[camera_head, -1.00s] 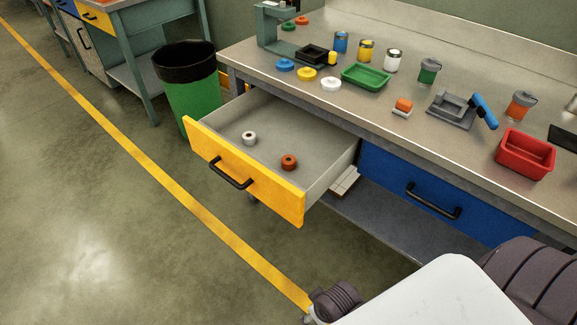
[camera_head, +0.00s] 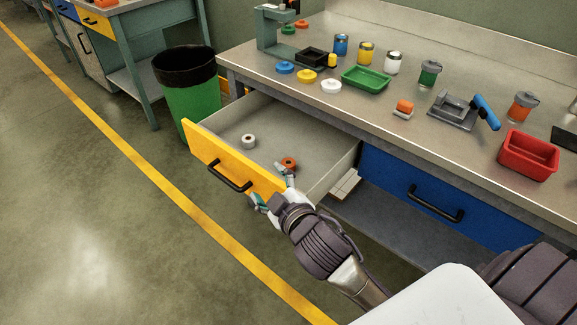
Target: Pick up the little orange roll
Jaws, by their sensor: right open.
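The little orange roll (camera_head: 289,162) lies in the open yellow-fronted drawer (camera_head: 208,151), toward its right front. It is a small orange-brown ring, and its lower part is hidden behind a fingertip of my right gripper. My right gripper (camera_head: 270,187) is open at the front edge of the drawer. One finger reaches over the front panel close to the roll, and the other hangs outside the panel. Whether the finger touches the roll I cannot tell. My left gripper is not in view.
A white roll (camera_head: 248,141) lies further left in the drawer. The workbench (camera_head: 300,110) above holds jars, lids, a green tray (camera_head: 365,78) and a red bin (camera_head: 527,155). A closed blue drawer (camera_head: 410,188) is at right. A green trash bin (camera_head: 190,95) stands at left.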

